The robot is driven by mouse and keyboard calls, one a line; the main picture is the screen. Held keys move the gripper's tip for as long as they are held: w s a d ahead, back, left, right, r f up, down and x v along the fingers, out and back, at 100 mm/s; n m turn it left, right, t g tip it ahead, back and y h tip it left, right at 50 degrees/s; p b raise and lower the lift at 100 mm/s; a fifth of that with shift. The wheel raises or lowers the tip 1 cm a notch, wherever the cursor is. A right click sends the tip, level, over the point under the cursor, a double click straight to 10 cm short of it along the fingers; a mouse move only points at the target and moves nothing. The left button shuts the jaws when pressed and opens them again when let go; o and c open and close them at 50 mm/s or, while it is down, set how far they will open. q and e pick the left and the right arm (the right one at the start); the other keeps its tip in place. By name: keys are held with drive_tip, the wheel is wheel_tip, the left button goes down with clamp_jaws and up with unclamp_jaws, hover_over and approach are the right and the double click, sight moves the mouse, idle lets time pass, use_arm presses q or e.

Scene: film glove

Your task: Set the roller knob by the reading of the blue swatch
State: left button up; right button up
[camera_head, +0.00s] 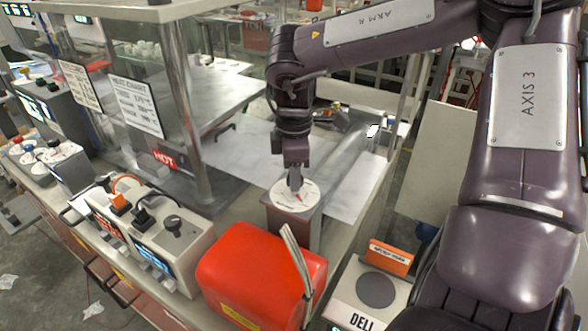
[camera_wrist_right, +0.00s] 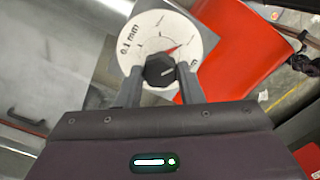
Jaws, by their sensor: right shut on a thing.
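The dial (camera_head: 282,195) also shows in the head view, on top of a grey post. Dial markings include "0.1 mm", ticks and a red mark. My right gripper (camera_wrist_right: 160,80) comes down from above with its fingers on both sides of the knob, shut on it; it also shows in the head view (camera_head: 295,182). The blue swatch cannot be made out. My left gripper is out of view.
A red rounded box (camera_head: 250,275) stands close in front of the dial post. Two units with colored displays (camera_head: 150,235) stand to its left. A scale marked "DELI" (camera_head: 362,300) is at lower right. A glass-sided case with a "HOT" label (camera_head: 165,158) stands behind left.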

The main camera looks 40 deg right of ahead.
drive_tip(key=shift+n+b, duration=0.45)
drive_tip(key=shift+n, duration=0.65)
drive_tip(key=n, duration=0.2)
drive_tip(key=shift+n+b, duration=0.3)
drive_tip(key=shift+b, duration=0.05)
drive_tip(key=n, duration=0.3)
drive_tip(key=shift+r+n, duration=0.1)
drive_tip(key=shift+n, duration=2)
drive_tip(key=o, duration=1)
drive_tip(key=shift+s, duration=0.1)
drive_tip(key=shift+c, duration=0.2)
